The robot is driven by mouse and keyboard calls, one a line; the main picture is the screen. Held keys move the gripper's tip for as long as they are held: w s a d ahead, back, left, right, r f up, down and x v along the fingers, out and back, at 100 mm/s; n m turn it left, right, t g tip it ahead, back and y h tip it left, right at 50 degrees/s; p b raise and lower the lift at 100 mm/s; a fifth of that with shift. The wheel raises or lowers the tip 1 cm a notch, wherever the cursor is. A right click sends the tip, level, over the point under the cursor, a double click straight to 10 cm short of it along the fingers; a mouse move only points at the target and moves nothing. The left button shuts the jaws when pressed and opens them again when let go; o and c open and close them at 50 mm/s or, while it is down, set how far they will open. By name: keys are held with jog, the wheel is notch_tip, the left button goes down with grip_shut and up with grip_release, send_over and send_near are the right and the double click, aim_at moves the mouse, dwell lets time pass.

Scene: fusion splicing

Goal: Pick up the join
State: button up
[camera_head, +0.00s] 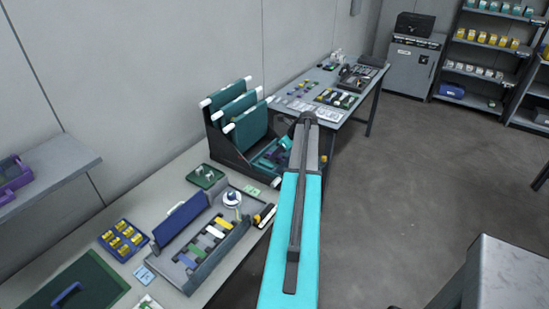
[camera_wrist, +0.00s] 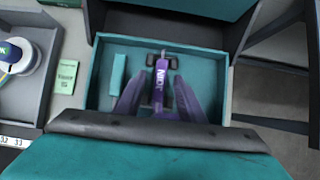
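The join (camera_wrist: 161,92) is a purple piece with a white label and dark round ends at its far side. It lies in a shallow teal-lined tray (camera_wrist: 215,60), seen in the wrist view. My gripper (camera_wrist: 160,78) is open, with one purple-grey finger on each side of the join. I cannot tell whether either finger touches it. The near end of the join is hidden by the dark edge of my wrist. In the head view my arm covers most of the gripper, and I cannot make out the join there.
A dark rack with teal panels (camera_head: 250,124) stands just behind the tray. A small teal bar (camera_wrist: 118,72) lies in the tray's left part. A white spool (camera_head: 232,199) and a grey tool tray (camera_head: 263,203) are on the workbench. A second table (camera_head: 330,117) stands beyond.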

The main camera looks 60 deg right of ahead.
grip_shut()
jog(key=shift+r, duration=0.1)
jog(key=shift+r+b, duration=0.75)
jog(key=shift+r, duration=0.55)
jog(key=s+a+b, duration=0.1)
jog(key=s, duration=0.4)
jog(key=s+a+r+b, duration=0.1)
jog(key=s+a, duration=0.1)
jog(key=s, duration=0.3)
jog(key=s+a+r+b, duration=0.1)
jog(key=s+b, duration=0.1)
jog(key=s, duration=0.3)
jog(key=shift+s+a+r, duration=0.1)
jog(key=shift+s+a, duration=0.1)
